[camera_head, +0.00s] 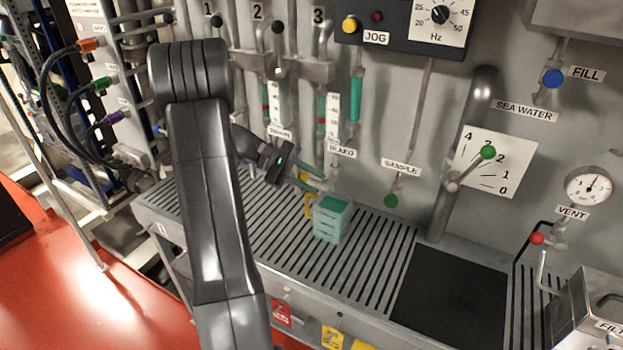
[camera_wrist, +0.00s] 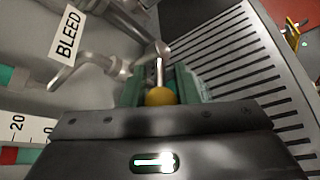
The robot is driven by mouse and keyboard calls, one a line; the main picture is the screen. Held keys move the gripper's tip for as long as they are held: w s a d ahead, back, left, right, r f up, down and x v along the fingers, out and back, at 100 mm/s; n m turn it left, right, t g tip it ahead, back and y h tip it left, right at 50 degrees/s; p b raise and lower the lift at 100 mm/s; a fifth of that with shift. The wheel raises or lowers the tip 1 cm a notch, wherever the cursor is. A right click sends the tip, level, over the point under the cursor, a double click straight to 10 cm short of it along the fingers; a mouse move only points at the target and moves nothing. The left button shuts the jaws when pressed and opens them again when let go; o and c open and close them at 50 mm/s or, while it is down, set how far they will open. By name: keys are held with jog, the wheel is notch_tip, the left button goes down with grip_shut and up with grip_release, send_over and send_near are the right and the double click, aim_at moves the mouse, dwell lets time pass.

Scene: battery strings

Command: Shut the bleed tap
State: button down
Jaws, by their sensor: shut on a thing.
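The bleed tap is in the wrist view, with its metal body (camera_wrist: 118,67) beside the white BLEED label (camera_wrist: 67,38). A short metal stem (camera_wrist: 160,70) runs from it to a round yellow knob (camera_wrist: 160,97). My gripper (camera_wrist: 160,86) has its green fingers on either side of this knob and is shut on it. In the head view my gripper (camera_head: 316,182) is just below the BLEED label (camera_head: 342,151), near the panel. The arm and fingers largely hide the tap there. I cannot tell whether the tap is open or shut.
A teal container (camera_head: 331,222) stands on the slotted bench (camera_head: 290,247) close under my gripper. Glass tubes with green and red bands (camera_head: 333,115) rise above. A black mat (camera_head: 450,291) lies clear at right.

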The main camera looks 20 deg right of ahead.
jog(key=shift+f+g+h, duration=0.2)
jog(key=shift+g+h, duration=0.1)
jog(key=shift+g, duration=0.1)
dwell(0.3)
jog(key=c, duration=1.5)
grip_release()
notch_tip(320, 180, up, 10)
jog(key=shift+b, duration=0.75)
jog(key=shift+c, duration=0.4)
